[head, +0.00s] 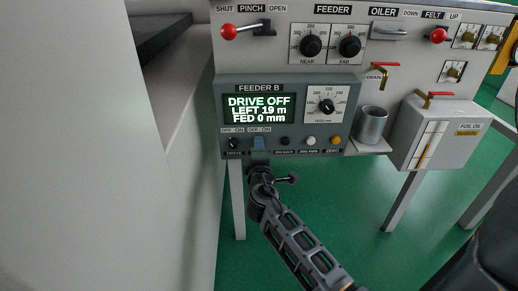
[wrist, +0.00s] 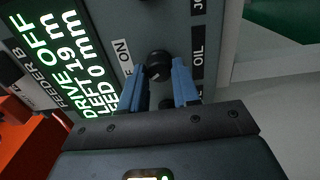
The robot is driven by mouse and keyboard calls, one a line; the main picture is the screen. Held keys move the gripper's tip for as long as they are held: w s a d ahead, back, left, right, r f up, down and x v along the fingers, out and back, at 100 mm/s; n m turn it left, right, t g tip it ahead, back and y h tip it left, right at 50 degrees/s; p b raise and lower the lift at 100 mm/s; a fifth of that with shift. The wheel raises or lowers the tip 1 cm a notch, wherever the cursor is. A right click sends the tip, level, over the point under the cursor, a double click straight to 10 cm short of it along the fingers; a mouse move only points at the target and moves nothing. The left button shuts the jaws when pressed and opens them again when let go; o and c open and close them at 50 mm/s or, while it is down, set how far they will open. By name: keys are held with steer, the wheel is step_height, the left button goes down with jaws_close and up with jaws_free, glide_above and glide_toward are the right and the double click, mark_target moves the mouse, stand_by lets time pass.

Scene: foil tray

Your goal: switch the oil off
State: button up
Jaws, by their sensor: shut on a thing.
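The oil switch (wrist: 158,66) is a small black rotary knob on the Feeder B panel (head: 300,88), with the OIL label (wrist: 198,52) beside it in the wrist view. My gripper (wrist: 160,82) has its two blue fingers shut on this knob, one on each side. In the head view my gripper (head: 259,145) covers the knob, under an OFF–ON label (head: 259,130). I cannot tell which way the knob points. The display (head: 259,108) reads DRIVE OFF, LEFT 19 m, FED 0 mm.
The drive knob (head: 234,143) is close on the left. Black, white and orange buttons (head: 311,140) sit to the right. A metal cup (head: 371,125) and a foil oil tank (head: 455,150) stand further right. A pale wall (head: 110,170) rises on the left.

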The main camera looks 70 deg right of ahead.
steer(key=o, duration=1)
steer(key=shift+o, duration=0.2)
steer(key=v, duration=0.8)
